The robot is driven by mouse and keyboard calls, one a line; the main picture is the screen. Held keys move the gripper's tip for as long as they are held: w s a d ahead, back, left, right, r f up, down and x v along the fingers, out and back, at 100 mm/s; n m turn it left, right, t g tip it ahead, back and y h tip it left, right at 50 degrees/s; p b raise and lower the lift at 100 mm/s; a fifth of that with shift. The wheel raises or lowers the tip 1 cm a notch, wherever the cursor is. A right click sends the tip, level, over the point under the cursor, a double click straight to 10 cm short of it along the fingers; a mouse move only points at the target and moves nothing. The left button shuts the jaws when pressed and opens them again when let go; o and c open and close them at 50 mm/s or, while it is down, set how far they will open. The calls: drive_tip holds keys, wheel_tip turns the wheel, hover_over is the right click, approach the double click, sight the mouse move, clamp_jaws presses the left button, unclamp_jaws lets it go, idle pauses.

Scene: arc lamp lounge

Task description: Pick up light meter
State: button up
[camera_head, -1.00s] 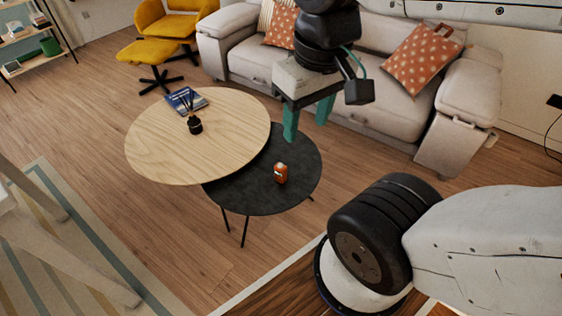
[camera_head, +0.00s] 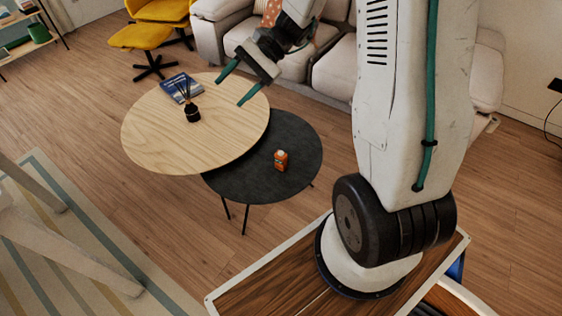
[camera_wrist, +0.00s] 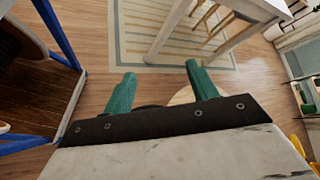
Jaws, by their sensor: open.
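A small orange object with a white top, likely the light meter (camera_head: 281,160), stands on the round black table (camera_head: 258,184) in the head view. It is too small to make out in detail. My gripper (camera_head: 232,88) is open and empty, with green fingers apart, above the round wooden table and left of and beyond the orange object. In the wrist view my gripper (camera_wrist: 160,82) shows its two fingers spread with nothing between them. The orange object does not show in the wrist view.
The wooden table (camera_head: 165,135) overlaps the black one and holds a blue book (camera_head: 181,87) and a dark reed diffuser (camera_head: 192,112). A pale sofa (camera_head: 335,68) stands behind. A white-legged piece of furniture (camera_head: 75,255) stands at left on a striped rug (camera_head: 110,268).

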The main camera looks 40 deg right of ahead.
drive_tip(key=w+d+f+m+t+y, duration=0.1)
drive_tip(key=w+d+f+m+t, duration=0.45)
drive_tip(key=f, duration=0.55)
drive_tip(key=m+t+h, duration=0.3)
drive_tip(key=m+t, duration=0.3)
drive_tip(key=m, duration=0.5)
hover_over(278, 152)
drive_tip(key=s+a, duration=0.2)
wheel_tip(278, 152, down, 22)
drive_tip(key=s+d+f+m+h, duration=0.1)
drive_tip(key=f, duration=0.3)
drive_tip(key=s+d+f+m+t+h, duration=0.1)
drive_tip(key=s+d+f+m+h, duration=0.1)
drive_tip(key=f, duration=0.2)
drive_tip(key=s+d+f+m+h, duration=0.1)
drive_tip(key=f, duration=0.4)
drive_tip(key=shift+s+d+m+t+h, duration=0.25)
drive_tip(key=shift+s+m+t+h, duration=0.05)
drive_tip(key=shift+m+t, duration=0.05)
drive_tip(key=shift+w+a+f, duration=0.15)
drive_tip(key=shift+w+f, duration=0.1)
drive_tip(key=shift+f, duration=0.05)
drive_tip(key=x, duration=0.7)
drive_tip(key=c, duration=1.1)
